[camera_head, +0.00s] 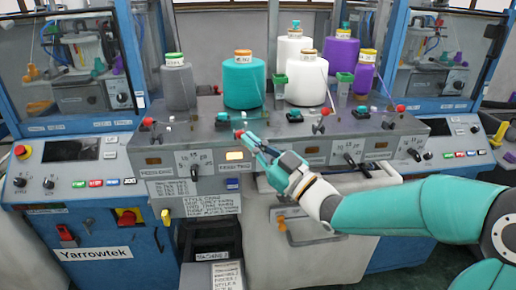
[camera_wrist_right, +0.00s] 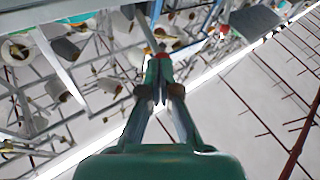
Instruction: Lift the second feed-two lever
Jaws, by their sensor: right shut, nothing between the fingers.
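My right gripper (camera_head: 250,143) reaches in from the right with its fingers shut, at the front edge of the grey machine panel. Its tips are close to a small red knob (camera_head: 238,133); I cannot tell whether they touch it. In the right wrist view the shut fingertips (camera_wrist_right: 162,88) point at a red-tipped part (camera_wrist_right: 161,56). Other red-knobbed levers stand at the left (camera_head: 148,122), centre right (camera_head: 325,111) and right (camera_head: 400,108) of the panel. I cannot read which one is the second feed-two lever. My left gripper is not in view.
Yarn cones, a large teal one (camera_head: 243,86), a white one (camera_head: 306,80) and a grey one (camera_head: 178,88) among them, stand behind the levers. Selector dials (camera_head: 194,165) line the panel front. A white style card (camera_head: 208,203) hangs below.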

